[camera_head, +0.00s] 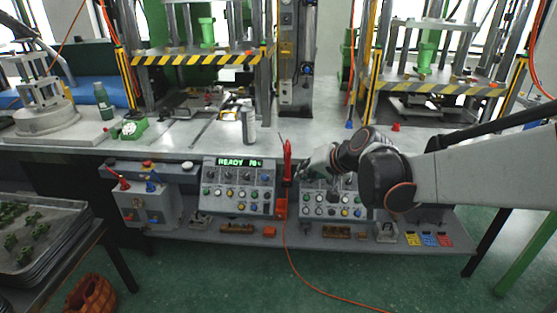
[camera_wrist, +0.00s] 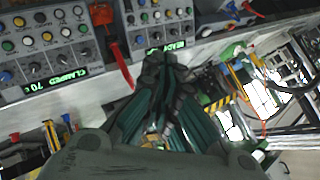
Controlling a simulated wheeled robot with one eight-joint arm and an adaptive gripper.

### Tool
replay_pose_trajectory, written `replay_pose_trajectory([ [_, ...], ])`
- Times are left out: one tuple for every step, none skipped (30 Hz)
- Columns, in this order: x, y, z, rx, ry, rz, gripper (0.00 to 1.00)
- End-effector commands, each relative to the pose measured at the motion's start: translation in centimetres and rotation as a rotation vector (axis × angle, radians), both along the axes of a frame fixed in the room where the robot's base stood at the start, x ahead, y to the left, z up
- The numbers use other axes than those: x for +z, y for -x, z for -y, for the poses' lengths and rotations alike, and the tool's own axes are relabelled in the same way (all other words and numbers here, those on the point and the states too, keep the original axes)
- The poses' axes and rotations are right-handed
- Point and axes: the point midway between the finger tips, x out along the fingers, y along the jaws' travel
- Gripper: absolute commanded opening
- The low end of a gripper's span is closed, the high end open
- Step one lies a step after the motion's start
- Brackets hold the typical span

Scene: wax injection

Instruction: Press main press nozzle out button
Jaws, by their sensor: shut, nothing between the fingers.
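The left control panel (camera_head: 238,186) has a green READY display and several coloured buttons and knobs. It shows upside down at the top of the wrist view (camera_wrist: 158,22). The right control panel (camera_head: 333,205) is partly hidden behind my arm in the head view. In the wrist view its display reads CLAMPED 70 (camera_wrist: 55,81), with several buttons beyond. The button labels are too small to read, so I cannot tell which is nozzle out. My gripper (camera_head: 308,172) is shut and empty, in front of the panels. In the wrist view its fingertips (camera_wrist: 165,57) appear near the READY display's edge.
A red-handled tool (camera_head: 287,162) with an orange hose hangs between the panels, close to my gripper. A spray can (camera_head: 248,123) stands on the bench. Striped press frames (camera_head: 203,57) rise behind. A tray of green parts (camera_head: 35,240) is at the left.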

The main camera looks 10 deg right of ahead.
Motion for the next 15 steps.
replay_pose_trajectory([
  [-0.7, -1.2, 0.8, -0.014, -0.025, -0.002, 0.0],
  [-1.1, -1.8, 1.2, -0.021, -0.042, -0.002, 0.0],
  [-1.5, -2.6, 1.7, -0.03, -0.062, -0.004, 0.0],
  [-1.9, -3.1, 2.1, -0.037, -0.078, -0.005, 0.0],
  [-2.3, -3.6, 2.5, -0.043, -0.094, -0.006, 0.0],
  [-2.9, -4.3, 3.0, -0.051, -0.115, -0.007, 0.0],
  [-3.3, -4.8, 3.4, -0.059, -0.131, -0.007, 0.0],
  [-3.7, -5.3, 3.8, -0.065, -0.148, -0.008, 0.0],
  [-4.4, -6.0, 4.4, -0.074, -0.169, -0.008, 0.0],
  [-4.8, -6.5, 4.9, -0.08, -0.186, -0.008, 0.0],
  [-5.3, -6.9, 5.3, -0.086, -0.201, -0.007, 0.0],
  [-5.9, -7.5, 5.9, -0.093, -0.223, -0.007, 0.0],
  [-6.4, -7.9, 6.4, -0.1, -0.238, -0.007, 0.0],
  [-6.9, -8.4, 6.8, -0.106, -0.254, -0.005, 0.0],
  [-7.6, -8.9, 7.5, -0.113, -0.275, -0.004, 0.0],
])
